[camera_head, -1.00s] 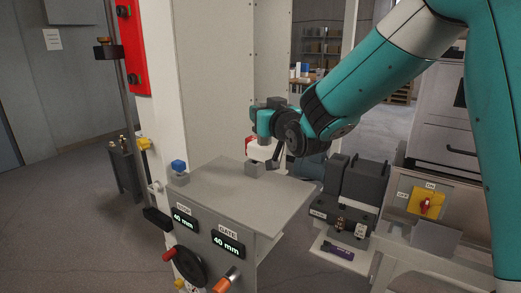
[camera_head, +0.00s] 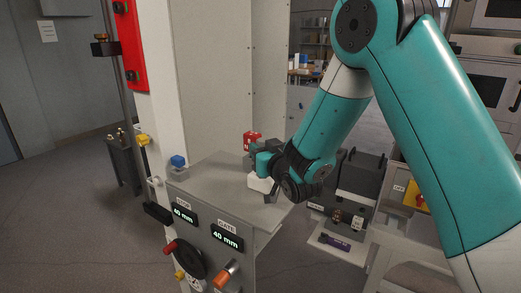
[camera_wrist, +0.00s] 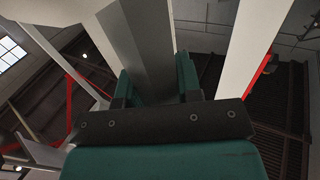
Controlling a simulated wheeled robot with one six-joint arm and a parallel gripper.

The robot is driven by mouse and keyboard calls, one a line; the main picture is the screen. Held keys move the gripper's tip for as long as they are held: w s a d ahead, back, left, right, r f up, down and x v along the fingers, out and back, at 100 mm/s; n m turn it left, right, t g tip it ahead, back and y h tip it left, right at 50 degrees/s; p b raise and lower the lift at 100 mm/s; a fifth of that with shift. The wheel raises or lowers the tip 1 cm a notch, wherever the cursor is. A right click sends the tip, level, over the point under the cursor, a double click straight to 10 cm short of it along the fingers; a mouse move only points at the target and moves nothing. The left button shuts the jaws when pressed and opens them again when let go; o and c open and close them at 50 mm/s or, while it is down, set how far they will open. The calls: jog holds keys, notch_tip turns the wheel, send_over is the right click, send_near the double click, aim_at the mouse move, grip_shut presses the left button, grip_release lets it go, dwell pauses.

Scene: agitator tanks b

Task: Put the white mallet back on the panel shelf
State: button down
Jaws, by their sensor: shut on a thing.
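The white mallet appears to be the pale block (camera_head: 260,184) at my gripper, low over the panel shelf; the rest of it is hidden by the gripper and wrist. My gripper (camera_head: 263,165) is shut on it. Whether the mallet touches the shelf I cannot tell. The panel shelf (camera_head: 212,179) is the grey flat top of the cabinet with the STOP and GATE displays. In the wrist view the gripper's teal fingers (camera_wrist: 158,80) stand on either side of a grey shape, which I cannot identify for sure.
A blue knob (camera_head: 178,161) stands at the shelf's left corner. A red object (camera_head: 251,141) is behind the gripper. A tall pale panel (camera_head: 205,80) rises behind the shelf. A handwheel (camera_head: 187,258) and orange handle (camera_head: 228,272) project in front. A dark machine (camera_head: 362,178) stands to the right.

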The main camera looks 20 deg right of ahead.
jog(key=c, duration=0.8)
grip_release()
jog(key=shift+s, duration=0.25)
jog(key=s+b, duration=0.4)
jog(key=b, duration=0.1)
jog(key=s+d+b, duration=0.1)
jog(key=s+b, duration=0.2)
jog(key=b, duration=0.1)
jog(key=s+b, duration=0.4)
jog(key=b, duration=0.1)
jog(key=shift+s+d+b, duration=0.15)
jog(key=shift+s+b, duration=0.15)
